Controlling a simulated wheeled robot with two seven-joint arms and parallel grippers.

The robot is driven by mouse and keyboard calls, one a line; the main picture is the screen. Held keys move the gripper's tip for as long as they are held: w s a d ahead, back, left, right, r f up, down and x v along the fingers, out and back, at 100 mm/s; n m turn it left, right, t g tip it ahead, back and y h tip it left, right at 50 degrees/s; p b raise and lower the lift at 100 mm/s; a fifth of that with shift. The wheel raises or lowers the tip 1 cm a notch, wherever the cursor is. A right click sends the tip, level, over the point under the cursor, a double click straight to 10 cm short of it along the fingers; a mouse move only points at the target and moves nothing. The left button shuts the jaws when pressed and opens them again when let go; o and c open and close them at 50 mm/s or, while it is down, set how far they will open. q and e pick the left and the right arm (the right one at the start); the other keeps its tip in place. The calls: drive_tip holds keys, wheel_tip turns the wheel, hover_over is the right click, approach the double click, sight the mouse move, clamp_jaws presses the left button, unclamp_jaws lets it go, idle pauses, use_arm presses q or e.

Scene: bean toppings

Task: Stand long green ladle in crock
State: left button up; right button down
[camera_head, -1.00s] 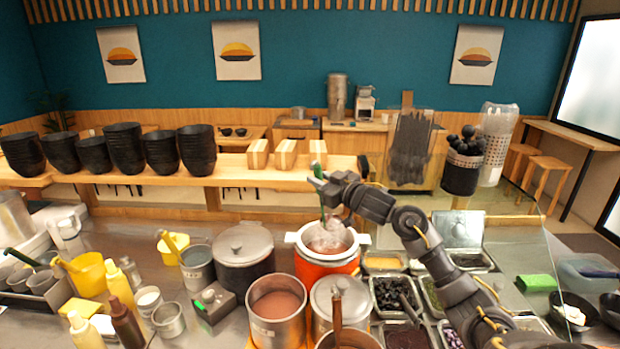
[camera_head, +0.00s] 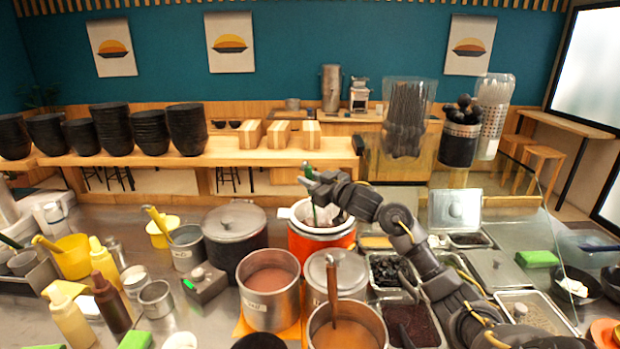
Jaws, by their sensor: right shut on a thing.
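My right gripper (camera_head: 316,187) is shut on the long green ladle (camera_head: 307,169), with the green handle end sticking up above the fingers. The gripper is over the orange pot with a white rim (camera_head: 320,245) at the middle of the counter. The lower part of the ladle is mostly hidden by the gripper and pot, so I cannot tell how deep it reaches. I cannot tell for certain which vessel is the crock. A grey metal pot (camera_head: 187,258) with a yellow-handled tool stands to the left. My left gripper is not in view.
A lidded dark pot (camera_head: 235,240) stands left of the orange pot. In front are an open steel pot (camera_head: 268,300), a lidded steel pot (camera_head: 335,275) and a pot with a brown-handled ladle (camera_head: 347,330). Topping trays (camera_head: 415,325) lie under my right arm.

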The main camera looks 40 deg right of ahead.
wheel_tip(320, 180, down, 2)
drive_tip(key=shift+s+f+b, duration=0.1)
drive_tip(key=shift+s+b, duration=0.05)
drive_tip(key=shift+b, duration=0.4)
wheel_tip(320, 180, down, 3)
drive_tip(key=shift+r+b, duration=0.1)
drive_tip(key=shift+b, duration=0.7)
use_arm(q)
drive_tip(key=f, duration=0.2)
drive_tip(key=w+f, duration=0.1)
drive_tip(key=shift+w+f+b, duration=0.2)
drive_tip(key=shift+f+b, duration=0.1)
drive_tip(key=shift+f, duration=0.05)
use_arm(e)
drive_tip(key=shift+f, duration=0.65)
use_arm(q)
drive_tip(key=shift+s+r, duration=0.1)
use_arm(e)
drive_tip(key=shift+a, duration=0.15)
drive_tip(key=shift+a, duration=0.1)
use_arm(q)
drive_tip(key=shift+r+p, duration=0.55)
drive_tip(key=shift+p, duration=0.1)
use_arm(e)
drive_tip(key=shift+s+a+f, duration=0.1)
drive_tip(key=shift+s+a, duration=0.15)
drive_tip(key=shift+a, duration=0.4)
drive_tip(key=shift+s+a+f, duration=0.1)
drive_tip(key=shift+s+a, duration=0.1)
drive_tip(key=shift+a, duration=0.4)
